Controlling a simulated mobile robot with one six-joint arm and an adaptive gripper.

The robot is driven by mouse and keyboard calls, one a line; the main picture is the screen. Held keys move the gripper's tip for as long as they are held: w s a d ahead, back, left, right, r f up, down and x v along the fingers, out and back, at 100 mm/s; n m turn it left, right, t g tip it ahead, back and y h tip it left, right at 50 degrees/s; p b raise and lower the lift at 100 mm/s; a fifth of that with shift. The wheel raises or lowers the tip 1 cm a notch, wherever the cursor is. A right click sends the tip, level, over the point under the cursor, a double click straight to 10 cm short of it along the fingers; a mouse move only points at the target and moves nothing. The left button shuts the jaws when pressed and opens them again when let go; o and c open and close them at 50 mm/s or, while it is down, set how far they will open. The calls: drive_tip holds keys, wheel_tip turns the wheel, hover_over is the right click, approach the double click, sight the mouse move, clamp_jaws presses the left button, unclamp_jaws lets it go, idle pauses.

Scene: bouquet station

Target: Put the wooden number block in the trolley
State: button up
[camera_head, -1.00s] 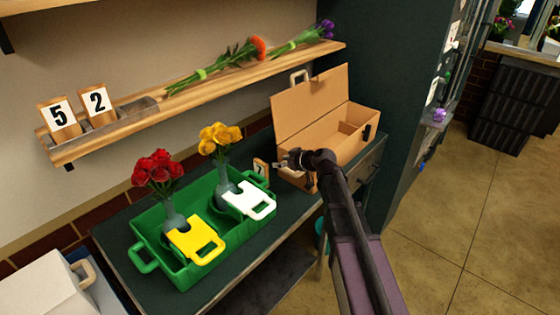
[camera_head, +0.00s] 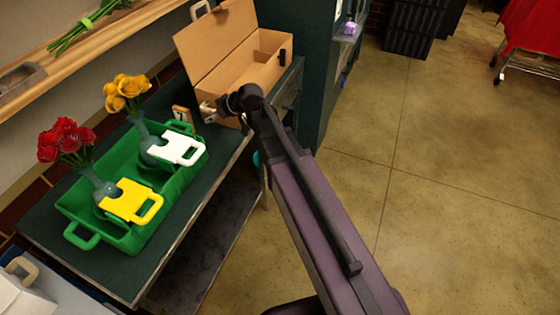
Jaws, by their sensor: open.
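A wooden number block (camera_head: 181,116) with a dark digit, seemingly a 7, stands on the dark green table (camera_head: 55,250), between the green tray and the cardboard box. My gripper (camera_head: 204,109) is open, just to the right of the block and in front of the box. The fingertips are small in the view, and I cannot tell whether they touch the block. A red-covered cart (camera_head: 530,35) on casters, which may be the trolley, is cut off at the top right edge.
The green tray (camera_head: 78,238) holds two vases of flowers and yellow and white tags. The open cardboard box (camera_head: 245,60) stands behind my gripper. Dark crates (camera_head: 410,30) stand at the back. The floor to the right is clear.

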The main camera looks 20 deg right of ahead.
drive_tip(key=s+d+f+m+g+h, duration=0.3)
drive_tip(key=s+d+m+h, duration=0.1)
drive_tip(key=s+d, duration=0.5)
drive_tip(key=s+d+f+m+g+h, duration=0.3)
drive_tip(key=s+d, duration=0.6)
drive_tip(key=s, duration=0.3)
drive_tip(key=shift+f+m+h, duration=0.4)
drive_tip(key=shift+m+h, duration=0.2)
drive_tip(key=shift+m, duration=0.5)
drive_tip(key=shift+o, duration=0.5)
drive_tip(key=shift+w, duration=0.1)
drive_tip(key=shift+c, duration=0.8)
